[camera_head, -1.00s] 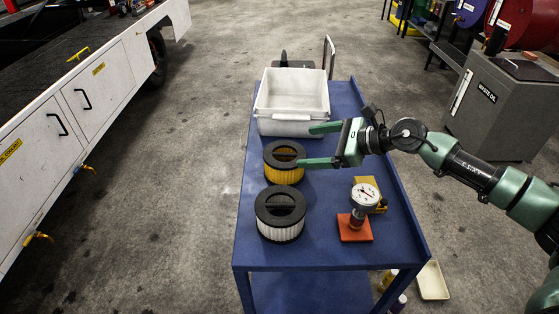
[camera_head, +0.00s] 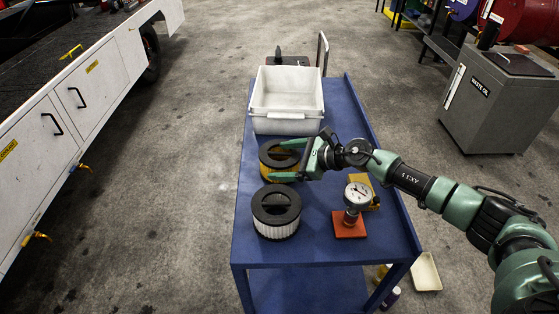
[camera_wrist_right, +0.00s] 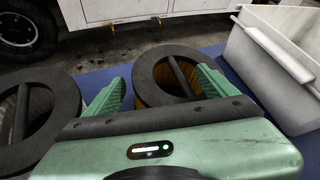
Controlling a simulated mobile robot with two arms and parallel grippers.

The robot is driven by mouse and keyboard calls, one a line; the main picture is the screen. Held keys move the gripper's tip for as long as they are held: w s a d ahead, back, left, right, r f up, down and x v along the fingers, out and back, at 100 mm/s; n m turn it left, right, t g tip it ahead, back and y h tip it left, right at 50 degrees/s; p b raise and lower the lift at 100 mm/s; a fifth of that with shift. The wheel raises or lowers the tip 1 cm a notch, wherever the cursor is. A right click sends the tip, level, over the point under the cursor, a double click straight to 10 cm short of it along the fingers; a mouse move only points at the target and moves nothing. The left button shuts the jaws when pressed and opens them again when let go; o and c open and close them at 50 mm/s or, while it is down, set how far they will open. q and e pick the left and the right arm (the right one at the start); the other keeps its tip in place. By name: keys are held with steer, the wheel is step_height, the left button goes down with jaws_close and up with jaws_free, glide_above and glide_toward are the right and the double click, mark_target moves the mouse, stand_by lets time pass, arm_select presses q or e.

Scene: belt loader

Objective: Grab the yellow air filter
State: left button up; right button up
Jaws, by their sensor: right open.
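The yellow air filter (camera_head: 268,169), with a black ring top and a crossbar, stands upright on the blue cart, partly covered by my right gripper in the head view. My right gripper (camera_head: 287,160) is open and empty, with its green fingers reaching left over the filter. In the right wrist view the yellow filter (camera_wrist_right: 148,86) sits between and just beyond the fingertips (camera_wrist_right: 160,88). Whether the fingers touch it I cannot tell. My left gripper is not in view.
A white air filter (camera_head: 276,222) stands close in front. A white bin (camera_head: 287,124) sits behind. A pressure gauge (camera_head: 357,195) on an orange base (camera_head: 348,226) and a yellow block (camera_head: 361,183) stand to the right on the blue cart (camera_head: 310,252).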

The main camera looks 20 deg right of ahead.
steer(key=c, duration=1.7)
steer(key=shift+o, duration=0.2)
steer(key=shift+r, duration=0.1)
